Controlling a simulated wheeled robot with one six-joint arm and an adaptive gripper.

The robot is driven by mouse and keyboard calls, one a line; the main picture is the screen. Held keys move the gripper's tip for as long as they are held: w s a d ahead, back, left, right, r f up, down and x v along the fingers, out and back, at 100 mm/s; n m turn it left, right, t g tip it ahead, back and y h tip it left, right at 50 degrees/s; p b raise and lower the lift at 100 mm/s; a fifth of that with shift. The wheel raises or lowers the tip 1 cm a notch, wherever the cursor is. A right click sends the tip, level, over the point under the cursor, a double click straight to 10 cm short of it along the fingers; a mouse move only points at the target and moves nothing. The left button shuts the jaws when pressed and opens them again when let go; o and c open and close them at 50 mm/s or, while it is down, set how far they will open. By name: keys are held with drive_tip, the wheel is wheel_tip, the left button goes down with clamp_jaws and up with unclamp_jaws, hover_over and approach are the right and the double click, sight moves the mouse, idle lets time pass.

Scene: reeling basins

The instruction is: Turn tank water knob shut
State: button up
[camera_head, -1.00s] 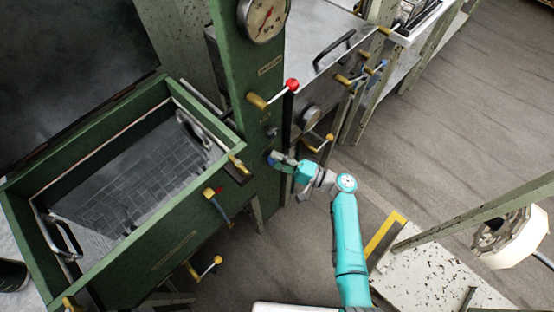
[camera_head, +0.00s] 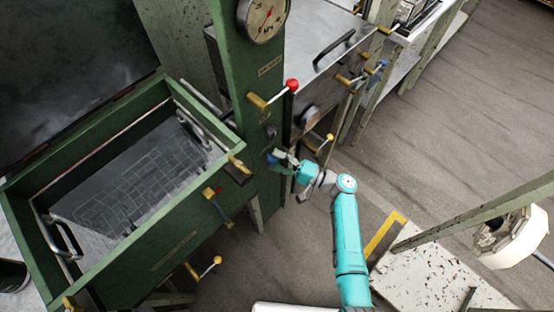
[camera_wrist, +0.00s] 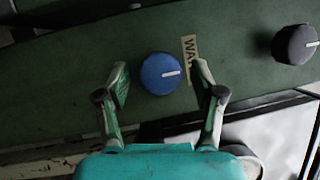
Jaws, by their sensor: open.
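The blue tank water knob (camera_wrist: 161,73) sits on a green panel in the wrist view, with a white pointer line pointing right. A label (camera_wrist: 189,62), partly readable as "WA", is beside it. My gripper (camera_wrist: 161,80) is open, with one finger on each side of the knob. A narrow gap shows on both sides, and I cannot tell whether the fingertips reach past its face. In the head view my gripper (camera_head: 275,157) is at the green column (camera_head: 255,120), and the knob is mostly hidden there.
A black knob (camera_wrist: 295,44) is to the right on the same panel. In the head view a red-ended lever (camera_head: 291,86) is above my gripper and a brass lever (camera_head: 325,143) is to its right. A green basin (camera_head: 150,250) stands at left.

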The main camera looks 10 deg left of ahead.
drive_tip(key=v, duration=1.1)
drive_tip(key=shift+d, duration=0.4)
drive_tip(key=shift+f, duration=0.15)
drive_tip(key=s+a+f+m+t+h, duration=0.2)
drive_tip(key=s+f+h, duration=0.5)
drive_tip(key=s+f, duration=0.6)
drive_tip(key=s+d+t+h, duration=0.1)
drive_tip(key=s+d+h, duration=0.55)
drive_tip(key=s, duration=0.55)
drive_tip(key=s+d+r+n+t+h, duration=0.1)
drive_tip(key=s+d+r+h, duration=0.1)
drive_tip(key=s+d+r, duration=0.3)
drive_tip(key=s+d+r+n+t+h, duration=0.1)
drive_tip(key=s+r+n+t+h, duration=0.15)
drive_tip(key=r, duration=0.45)
drive_tip(key=s+d+r+n+t, duration=0.1)
drive_tip(key=s+r+n+t, duration=0.2)
drive_tip(key=r, duration=1.5)
drive_tip(key=shift+s+h, duration=0.3)
drive_tip(key=shift+s, duration=0.4)
